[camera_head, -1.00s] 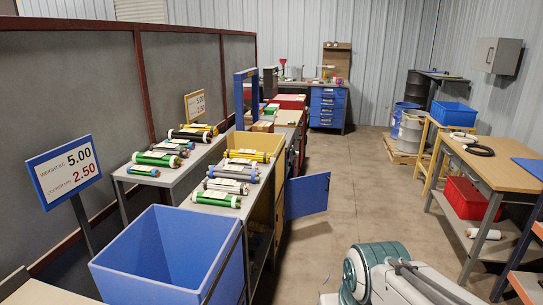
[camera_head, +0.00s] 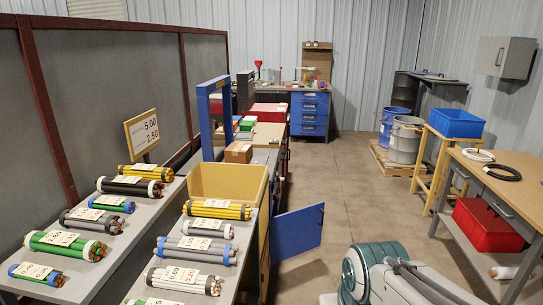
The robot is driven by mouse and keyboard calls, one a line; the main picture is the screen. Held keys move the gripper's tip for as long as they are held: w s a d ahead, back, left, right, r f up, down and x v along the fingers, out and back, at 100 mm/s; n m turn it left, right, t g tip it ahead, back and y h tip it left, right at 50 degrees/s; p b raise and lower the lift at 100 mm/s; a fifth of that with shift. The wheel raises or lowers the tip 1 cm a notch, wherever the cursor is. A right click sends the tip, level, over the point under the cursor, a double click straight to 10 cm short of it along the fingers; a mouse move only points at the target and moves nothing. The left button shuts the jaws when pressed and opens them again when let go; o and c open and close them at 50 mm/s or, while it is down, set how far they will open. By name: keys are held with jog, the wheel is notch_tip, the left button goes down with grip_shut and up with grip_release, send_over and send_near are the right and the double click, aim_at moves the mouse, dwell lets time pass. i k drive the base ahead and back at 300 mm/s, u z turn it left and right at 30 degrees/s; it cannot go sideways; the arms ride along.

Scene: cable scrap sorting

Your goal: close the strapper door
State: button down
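A blue door panel (camera_head: 297,231) stands swung open into the aisle, at the right side of the bench row. Its left edge is near the yellow-sided unit (camera_head: 264,240) it appears to hang from. A tall blue frame (camera_head: 207,122) rises from the bench row behind the yellow bin (camera_head: 228,182); whether the door belongs to this frame's machine is hard to tell. My white and teal arm (camera_head: 380,272) shows at the bottom, right of the door and apart from it in the picture. My gripper is out of view.
Labelled cable bundles (camera_head: 196,250) lie on the grey benches at left. The concrete aisle (camera_head: 345,195) is clear beyond the door. At right are a yellow stand (camera_head: 437,185), drums on a pallet (camera_head: 395,166), a wooden-topped workbench (camera_head: 515,190) and a red bin (camera_head: 487,224).

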aim_at(298, 232)
jog(key=z, duration=0.15)
jog(key=i, duration=1.45)
jog(key=z, duration=0.45)
jog(key=i, duration=1.7)
jog(key=z, duration=0.3)
